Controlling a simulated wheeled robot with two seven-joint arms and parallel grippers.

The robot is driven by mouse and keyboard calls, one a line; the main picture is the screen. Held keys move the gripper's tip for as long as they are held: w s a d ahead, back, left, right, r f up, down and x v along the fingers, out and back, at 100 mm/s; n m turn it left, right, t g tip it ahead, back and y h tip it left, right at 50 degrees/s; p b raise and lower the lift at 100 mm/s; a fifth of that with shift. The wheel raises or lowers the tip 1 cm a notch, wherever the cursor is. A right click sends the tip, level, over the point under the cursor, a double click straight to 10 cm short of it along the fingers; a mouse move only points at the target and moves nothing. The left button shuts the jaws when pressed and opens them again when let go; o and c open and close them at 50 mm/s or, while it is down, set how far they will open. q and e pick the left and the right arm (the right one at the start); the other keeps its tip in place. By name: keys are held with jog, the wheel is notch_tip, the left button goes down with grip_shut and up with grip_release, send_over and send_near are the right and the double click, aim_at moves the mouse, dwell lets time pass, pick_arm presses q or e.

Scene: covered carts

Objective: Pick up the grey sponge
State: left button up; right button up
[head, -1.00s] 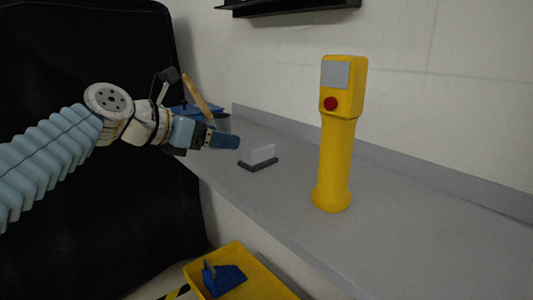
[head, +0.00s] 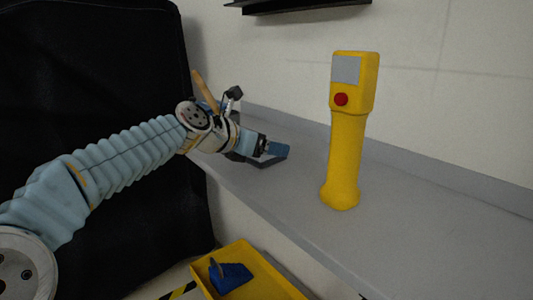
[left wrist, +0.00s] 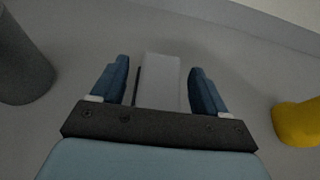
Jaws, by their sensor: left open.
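The grey sponge (left wrist: 158,78) is a pale grey block with a dark strip along its left side. In the left wrist view it lies between the two blue fingers of my left gripper (left wrist: 159,70), with a gap on each side. In the head view my left gripper (head: 277,150) is low over the grey counter and hides the sponge. The left gripper is open, and its fingers do not appear to touch the sponge. My right gripper is in neither view.
A tall yellow device with a red button (head: 343,150) stands upright on the counter (head: 420,235), right of my gripper. A dark grey round container (left wrist: 20,70) is at left in the wrist view. A yellow tray (head: 262,265) holding a blue object (head: 230,278) is below.

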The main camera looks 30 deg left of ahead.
pick_arm(q)
jog(key=c, duration=1.1)
